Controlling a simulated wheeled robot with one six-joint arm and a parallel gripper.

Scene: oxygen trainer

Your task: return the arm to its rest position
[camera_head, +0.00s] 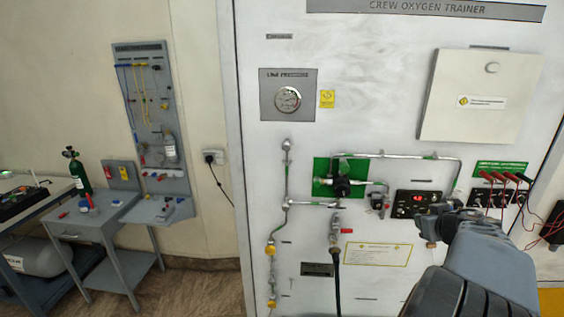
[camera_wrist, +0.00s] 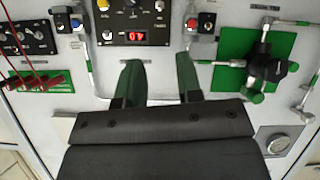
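My arm reaches in from the lower right in the head view, and my gripper (camera_head: 440,222) is in front of the trainer panel, beside the red-lit display unit (camera_head: 412,204). In the wrist view my gripper (camera_wrist: 158,66) shows two green fingers standing apart with nothing between them. It is open and empty. The display unit (camera_wrist: 132,30) shows beyond the fingertips, with a red number that seems to read 07. I cannot tell whether the fingers touch the panel.
The black valve on a green plate (camera_head: 342,185) and its pipes are left of my gripper. Red plugs with leads (camera_head: 500,178) are close on the right. A hose (camera_head: 337,270) hangs below the valve. A grey cart (camera_head: 95,220) stands far left, with clear floor before it.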

